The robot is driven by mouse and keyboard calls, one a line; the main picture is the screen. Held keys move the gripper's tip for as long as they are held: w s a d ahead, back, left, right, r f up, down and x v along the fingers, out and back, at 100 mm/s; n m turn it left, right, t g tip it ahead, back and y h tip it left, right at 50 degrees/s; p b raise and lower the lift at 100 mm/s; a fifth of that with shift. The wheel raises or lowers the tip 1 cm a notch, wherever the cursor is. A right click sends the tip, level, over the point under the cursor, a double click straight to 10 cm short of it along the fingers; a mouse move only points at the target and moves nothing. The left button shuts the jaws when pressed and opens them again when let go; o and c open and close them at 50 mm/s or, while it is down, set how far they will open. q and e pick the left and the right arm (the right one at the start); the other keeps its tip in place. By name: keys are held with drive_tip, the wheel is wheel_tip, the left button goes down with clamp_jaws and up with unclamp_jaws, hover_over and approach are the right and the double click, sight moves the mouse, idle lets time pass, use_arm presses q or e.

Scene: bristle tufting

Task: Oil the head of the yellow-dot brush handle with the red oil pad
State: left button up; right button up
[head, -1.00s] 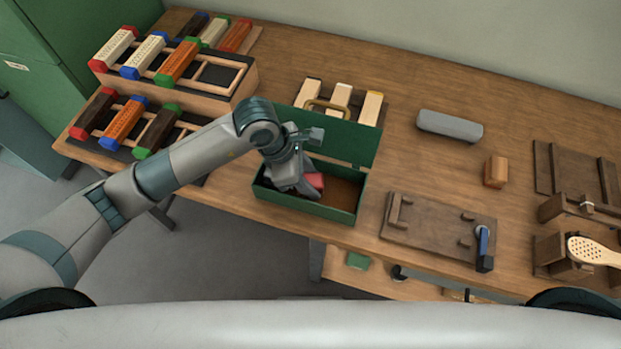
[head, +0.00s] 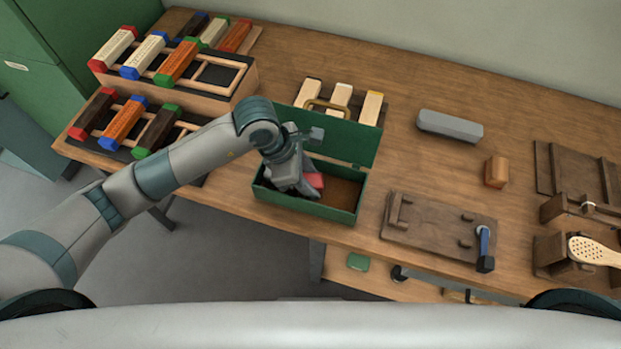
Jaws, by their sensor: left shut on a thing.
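My left gripper (head: 298,192) reaches down into the open green box (head: 335,212) and is shut on the red oil pad (head: 314,181), which shows only in part beside the fingers. The fingertips are mostly hidden by the gripper body and the box wall. A pale perforated brush handle head (head: 592,251) sits in a dark wooden holder at the right edge; I see no yellow dot on it. My right gripper is not in view.
A wooden jig with a blue-handled clamp (head: 482,243) lies right of the box. A grey block (head: 450,125) and a small orange-brown block (head: 496,172) lie behind it. Racks of coloured brush blocks (head: 177,62) fill the left. Pale blocks (head: 339,97) stand behind the box lid (head: 335,135).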

sight(310, 180)
use_arm(q)
drive_tip(key=shift+s+f, duration=0.15)
idle(0.4)
drive_tip(key=shift+r+p, duration=1.75)
drive_tip(key=shift+r, duration=1.85)
drive_tip(key=shift+w+a, duration=0.1)
drive_tip(key=shift+w, duration=0.1)
drive_tip(key=shift+w+a+r+m+g, duration=0.15)
drive_tip(key=shift+a+m+g, duration=0.25)
drive_tip(key=shift+a+m, duration=0.5)
drive_tip(key=a+r+m+g+y+b, duration=0.1)
drive_tip(key=a+r+m+g+y, duration=0.1)
drive_tip(key=a+r+m, duration=0.3)
drive_tip(key=a+r+m+g+y+b, duration=0.1)
drive_tip(key=a+r+m+g+y, duration=0.1)
drive_tip(key=a+r+m, duration=0.4)
drive_tip(key=shift+a+m+y, duration=0.3)
drive_tip(key=shift+a+m, duration=2.5)
drive_tip(key=shift+a, duration=0.9)
drive_tip(key=shift+w, duration=0.1)
